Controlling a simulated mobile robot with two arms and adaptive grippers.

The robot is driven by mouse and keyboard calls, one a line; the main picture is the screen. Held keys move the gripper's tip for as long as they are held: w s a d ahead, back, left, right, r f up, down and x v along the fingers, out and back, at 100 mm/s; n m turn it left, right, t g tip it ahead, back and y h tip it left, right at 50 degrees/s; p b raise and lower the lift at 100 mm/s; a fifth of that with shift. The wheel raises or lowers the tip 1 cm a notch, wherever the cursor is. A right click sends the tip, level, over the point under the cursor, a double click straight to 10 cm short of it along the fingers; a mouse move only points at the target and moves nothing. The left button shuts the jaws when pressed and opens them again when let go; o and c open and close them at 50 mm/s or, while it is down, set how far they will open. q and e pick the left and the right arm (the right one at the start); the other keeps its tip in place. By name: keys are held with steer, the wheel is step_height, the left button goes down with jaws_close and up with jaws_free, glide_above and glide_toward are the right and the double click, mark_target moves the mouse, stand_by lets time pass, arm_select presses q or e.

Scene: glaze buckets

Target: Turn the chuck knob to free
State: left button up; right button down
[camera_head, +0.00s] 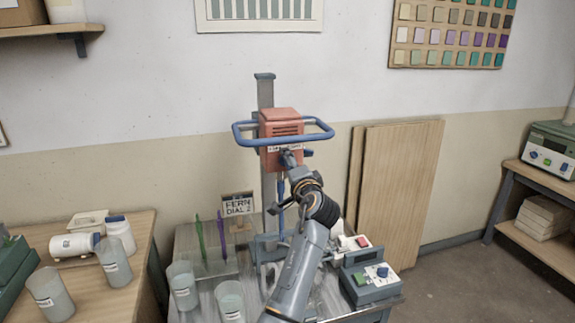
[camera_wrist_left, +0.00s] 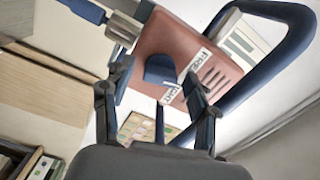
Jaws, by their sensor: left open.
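The red mixer head (camera_head: 281,125) sits on a grey column with a blue loop handle (camera_head: 240,139) around it. In the left wrist view its red face (camera_wrist_left: 185,40) carries white labels (camera_wrist_left: 196,68), one reading "FREE". A blue knob (camera_wrist_left: 160,68) stands on this face beside the labels. My left gripper (camera_wrist_left: 158,92) is open, its two fingers on either side of the knob; I cannot tell whether they touch it.
A control box (camera_head: 371,277) sits at the right. A wooden table (camera_head: 130,255) with containers is at the left. Boards (camera_head: 405,185) lean on the wall.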

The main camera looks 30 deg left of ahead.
arm_select(q)
steer(key=shift+s+d+r, duration=0.1)
steer(key=shift+d+r, duration=0.05)
steer(key=shift+d, duration=0.05)
steer(key=shift+c, duration=1)
steer(key=shift+d, duration=0.1)
steer(key=c, duration=0.9)
steer(key=n+b, duration=0.3)
steer(key=b, duration=0.1)
steer(key=n+b, duration=0.3)
steer(key=shift+a+r+b, duration=0.1)
steer(key=shift+a+b, duration=0.1)
steer(key=shift+b, duration=0.15)
steer(key=shift+c, duration=0.2)
arm_select(e)
step_height(320, 180, down, 8)
steer(key=shift+s+d, duration=0.2)
steer(key=shift+d, duration=0.2)
steer(key=shift+r, duration=0.1)
